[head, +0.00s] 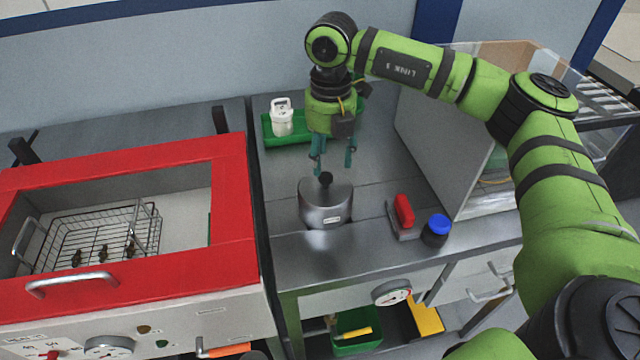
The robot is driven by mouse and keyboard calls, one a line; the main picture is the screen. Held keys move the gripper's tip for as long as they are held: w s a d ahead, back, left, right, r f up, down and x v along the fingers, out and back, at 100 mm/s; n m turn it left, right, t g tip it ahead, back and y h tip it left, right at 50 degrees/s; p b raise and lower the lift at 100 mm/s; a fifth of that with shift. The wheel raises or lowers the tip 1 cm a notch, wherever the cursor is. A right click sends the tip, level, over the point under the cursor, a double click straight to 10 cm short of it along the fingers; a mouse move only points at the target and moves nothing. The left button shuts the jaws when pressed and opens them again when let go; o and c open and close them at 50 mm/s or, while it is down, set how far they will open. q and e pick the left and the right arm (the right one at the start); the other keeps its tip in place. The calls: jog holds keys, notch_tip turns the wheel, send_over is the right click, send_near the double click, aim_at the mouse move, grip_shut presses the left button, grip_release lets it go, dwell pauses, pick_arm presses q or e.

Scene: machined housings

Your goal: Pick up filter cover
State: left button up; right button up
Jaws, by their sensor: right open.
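A metal cylindrical housing with a lid and a black knob, which looks like the filter cover (326,203), stands on the grey metal bench (375,180). A small label shows on its front. My right gripper (333,168) points down just above the knob, with its two teal fingers apart and nothing between them. The fingertips look close to the knob; I cannot tell the exact gap. My left gripper is not in view.
A green tray (290,139) with a white container (282,116) lies behind. A red-handled block (403,212) and a blue-capped jar (437,229) stand right of the housing. A red-framed basin (225,240) with a wire basket (95,235) is left.

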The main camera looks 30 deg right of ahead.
aim_at(325, 175)
jog(key=f, duration=0.1)
jog(key=f+p, duration=0.2)
jog(key=shift+s+a, duration=0.35)
jog(key=shift+a, duration=0.05)
jog(key=shift+w+f, duration=0.25)
jog(key=shift+f, duration=1.05)
grip_shut()
jog(key=shift+r, duration=0.1)
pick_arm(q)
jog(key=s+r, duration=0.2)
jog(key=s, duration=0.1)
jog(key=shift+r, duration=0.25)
pick_arm(e)
jog(key=shift+r, duration=0.15)
